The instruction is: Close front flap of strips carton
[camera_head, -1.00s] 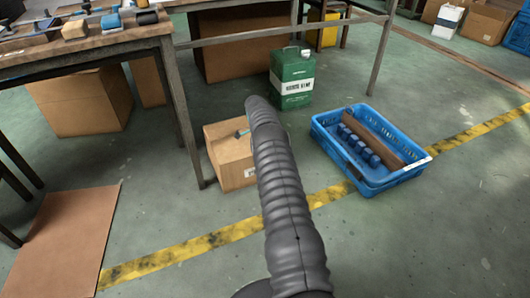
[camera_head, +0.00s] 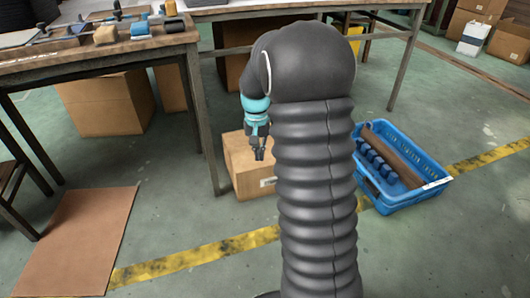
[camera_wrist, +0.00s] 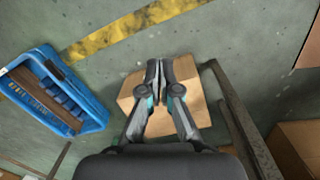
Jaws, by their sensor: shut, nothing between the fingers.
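A small tan carton (camera_head: 240,180) stands on the floor beside the workbench leg. It also shows in the wrist view (camera_wrist: 197,98), partly covered by my fingers. I cannot make out a raised flap or whether its front flap is open. My gripper (camera_head: 259,155) hangs pointing down in front of the carton in the head view. In the wrist view my gripper (camera_wrist: 160,68) has its two fingers together and empty, crossing over the carton with the tips near its edge. I cannot tell whether they touch it. My arm hides the carton's right side in the head view.
A blue crate (camera_head: 440,184) with a brown bar and several blue blocks stands to the right. A workbench (camera_head: 95,60) with tools is at the left, its leg (camera_head: 204,125) close to the carton. A brown sheet (camera_head: 75,240) lies at lower left. Floor in front is clear.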

